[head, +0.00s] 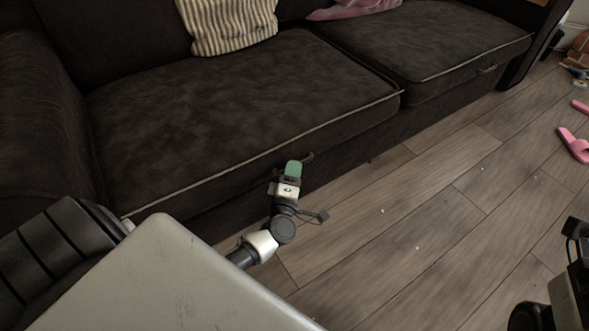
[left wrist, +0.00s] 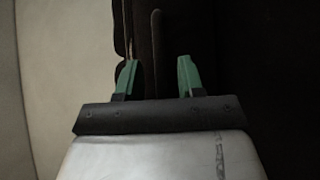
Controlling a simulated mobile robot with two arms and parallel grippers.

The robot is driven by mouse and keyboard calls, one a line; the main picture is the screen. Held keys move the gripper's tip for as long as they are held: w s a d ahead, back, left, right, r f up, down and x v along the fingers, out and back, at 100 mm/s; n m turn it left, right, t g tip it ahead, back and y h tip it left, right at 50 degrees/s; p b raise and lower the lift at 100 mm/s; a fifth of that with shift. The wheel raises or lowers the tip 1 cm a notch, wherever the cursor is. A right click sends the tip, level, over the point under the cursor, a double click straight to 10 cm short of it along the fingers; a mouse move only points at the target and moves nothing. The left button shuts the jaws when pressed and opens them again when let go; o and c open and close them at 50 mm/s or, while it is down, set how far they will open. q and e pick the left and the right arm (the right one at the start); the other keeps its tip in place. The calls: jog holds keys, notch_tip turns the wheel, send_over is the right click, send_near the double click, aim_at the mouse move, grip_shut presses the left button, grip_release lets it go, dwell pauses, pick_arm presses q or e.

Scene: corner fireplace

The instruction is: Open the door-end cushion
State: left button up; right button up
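The dark brown sofa has two seat cushions with pale piping in the head view. The near-left cushion (head: 230,110) has a small dark pull handle (head: 308,157) on its front edge. The right cushion (head: 430,40) has a similar handle (head: 487,69). Both cushions lie flat. I cannot tell which is the door-end one. My left gripper (head: 292,170), with green fingertips, is at the near-left cushion's front edge, close beside its handle. In the left wrist view its fingers (left wrist: 157,76) are apart, with dark upholstery (left wrist: 158,40) beyond; contact is unclear.
A striped pillow (head: 230,24) rests at the back of the near-left cushion, and a pink cloth (head: 352,8) lies farther right. Pink slippers (head: 574,146) are on the wood floor (head: 430,200) at the right. The floor before the sofa is mostly clear, with small white specks.

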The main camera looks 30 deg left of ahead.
pick_arm(q)
jog(key=shift+x, duration=1.1)
grip_shut()
